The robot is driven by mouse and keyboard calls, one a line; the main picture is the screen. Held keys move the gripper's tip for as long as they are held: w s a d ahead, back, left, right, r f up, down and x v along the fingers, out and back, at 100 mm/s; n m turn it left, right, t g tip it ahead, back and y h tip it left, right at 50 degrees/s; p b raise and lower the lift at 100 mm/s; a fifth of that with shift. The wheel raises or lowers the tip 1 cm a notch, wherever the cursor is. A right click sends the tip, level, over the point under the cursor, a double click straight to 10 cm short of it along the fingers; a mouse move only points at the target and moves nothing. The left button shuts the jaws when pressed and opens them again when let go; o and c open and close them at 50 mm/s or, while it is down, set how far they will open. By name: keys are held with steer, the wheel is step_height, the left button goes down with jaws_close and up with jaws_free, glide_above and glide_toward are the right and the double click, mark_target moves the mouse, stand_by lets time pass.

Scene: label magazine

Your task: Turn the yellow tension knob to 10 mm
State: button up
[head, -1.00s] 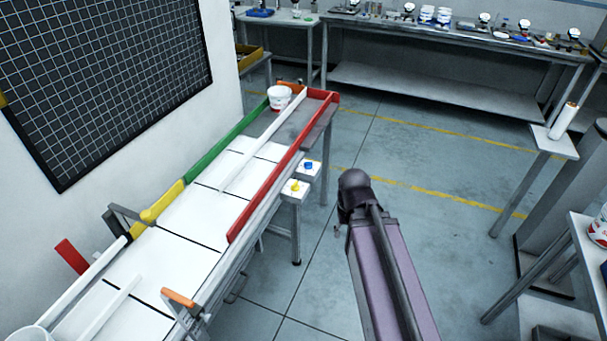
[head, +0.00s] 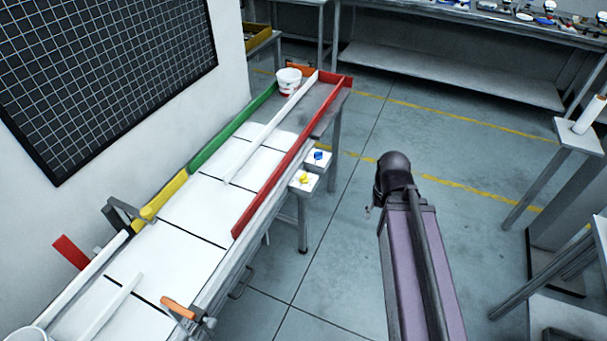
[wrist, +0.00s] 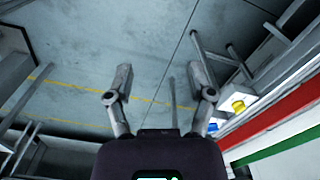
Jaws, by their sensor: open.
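The yellow tension knob (head: 304,178) sits on a small white-topped stand beside the red rail of the conveyor. It also shows in the wrist view (wrist: 238,105), right of the gripper fingers. A blue knob (head: 318,155) sits on a similar white plate just behind it. My gripper (wrist: 162,85) is open and empty, with bare floor between its fingers. It is apart from the yellow knob. In the head view my arm rises right of the stands, and the fingers cannot be made out there. Any scale or marking at the knob is too small to read.
The conveyor has a red rail (head: 290,150), a green rail (head: 230,130) and a yellow rail (head: 168,195). A white tub (head: 289,82) stands at its far end. A post with a white roll (head: 588,115) is at right. Floor between is clear.

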steer(key=w+a+n+p, duration=0.1)
steer(key=w+a+n, duration=0.75)
steer(key=w, duration=0.75)
steer(key=r+n, duration=0.1)
steer(key=n, duration=0.5)
glide_above(304, 175)
steer(key=shift+r+p, duration=0.2)
steer(key=shift+p, duration=0.1)
steer(key=shift+f, duration=0.15)
step_height(304, 175, down, 14)
steer(key=b, duration=1.3)
steer(key=shift+r+b, duration=0.25)
steer(key=shift+b, duration=0.15)
steer(key=shift+s, duration=0.1)
steer(key=c, duration=1.1)
